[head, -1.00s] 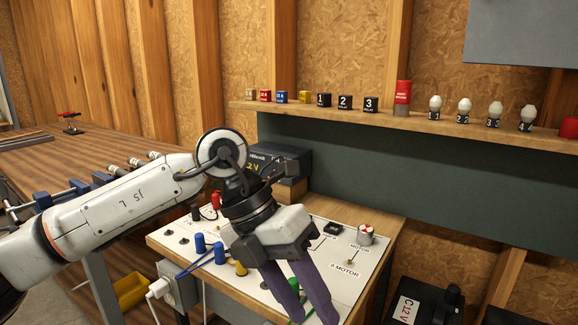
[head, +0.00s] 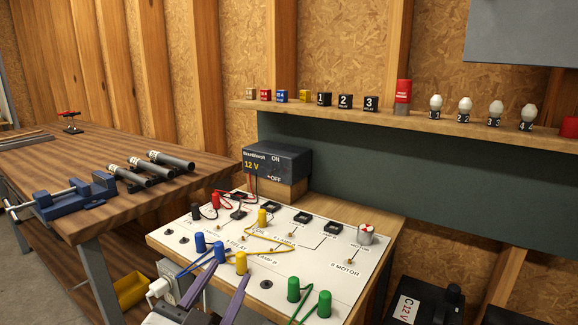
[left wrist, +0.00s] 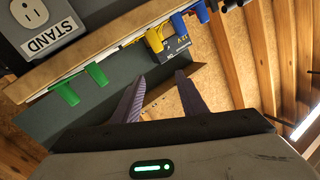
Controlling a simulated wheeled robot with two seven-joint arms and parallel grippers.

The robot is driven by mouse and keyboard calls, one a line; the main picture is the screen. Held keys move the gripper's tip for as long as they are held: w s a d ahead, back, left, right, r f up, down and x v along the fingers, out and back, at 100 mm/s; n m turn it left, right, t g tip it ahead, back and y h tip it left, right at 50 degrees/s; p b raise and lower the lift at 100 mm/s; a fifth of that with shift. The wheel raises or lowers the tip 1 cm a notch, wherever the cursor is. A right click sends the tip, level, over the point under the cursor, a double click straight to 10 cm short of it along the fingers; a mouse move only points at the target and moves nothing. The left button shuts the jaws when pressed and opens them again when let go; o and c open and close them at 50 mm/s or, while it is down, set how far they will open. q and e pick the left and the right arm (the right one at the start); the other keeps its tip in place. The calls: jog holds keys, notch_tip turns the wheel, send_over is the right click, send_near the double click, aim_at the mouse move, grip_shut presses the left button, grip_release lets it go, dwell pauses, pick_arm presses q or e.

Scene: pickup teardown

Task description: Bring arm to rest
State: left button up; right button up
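My left gripper (head: 225,276) is at the bottom edge of the head view, low at the front of the white circuit board (head: 330,262). Its two purple fingers are spread with nothing between them, and the rest of the arm is mostly out of the picture. The left wrist view also shows the open fingers (left wrist: 160,76), with the gap empty. My right gripper is in neither view.
The board carries blue, yellow, red and green plugs with wires, near the gripper. A 12 V supply (head: 277,160) stands behind it. An outlet box (left wrist: 38,30) is close in the wrist view. A wooden workbench (head: 75,160) with a blue vise (head: 62,203) is left.

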pick_arm(q)
jog(key=s+a+f+n+g+y, duration=0.25)
jog(key=s+a+f, duration=0.2)
jog(key=f, duration=0.35)
jog(key=s+a+f+n+g+y, duration=0.1)
jog(key=s+a+f+g, duration=0.3)
jog(key=f, duration=0.4)
jog(key=s+a+f+g, duration=0.1)
jog(key=s+f+g, duration=0.35)
jog(key=s, duration=0.55)
jog(key=s+a+f+g, duration=0.25)
jog(key=s+f, duration=0.25)
jog(key=s, duration=0.5)
jog(key=w+d+f+t+h+p, duration=0.2)
jog(key=w+d+f+t, duration=0.2)
jog(key=d+f, duration=0.3)
jog(key=shift+w+d+f+h, duration=0.2)
jog(key=shift+w+f+h, duration=0.15)
jog(key=shift+w+f, duration=0.25)
jog(key=shift+n+t, duration=0.25)
